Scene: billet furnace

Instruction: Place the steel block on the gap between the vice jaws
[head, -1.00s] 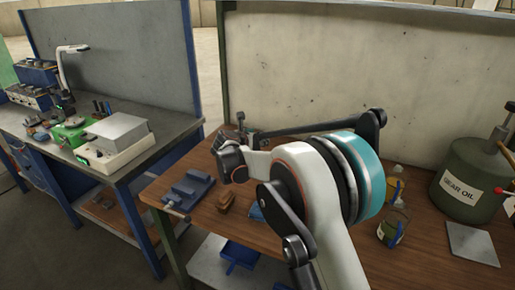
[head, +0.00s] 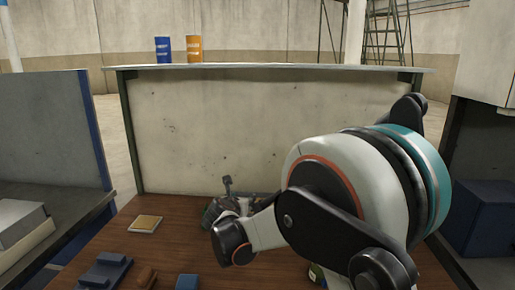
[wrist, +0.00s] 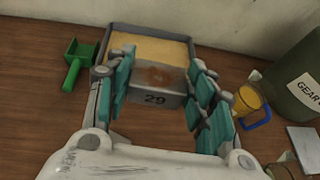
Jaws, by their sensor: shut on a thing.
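The steel block (wrist: 173,101), a grey block marked 29 with a rusty brown patch on top, sits between the teal-padded fingers of my gripper (wrist: 162,80) in the wrist view. My gripper is shut on it. A sand-coloured tray with a dark rim (wrist: 150,48) lies beyond the block. The blue vice (head: 105,270) is at the bottom left of the head view, on the wooden bench, partly cut off by the frame edge. Its gap is hard to make out. My arm hides much of my gripper in the head view.
The wrist view shows a green scoop (wrist: 76,66), a yellow can (wrist: 247,100) and a gear oil can (wrist: 302,85).

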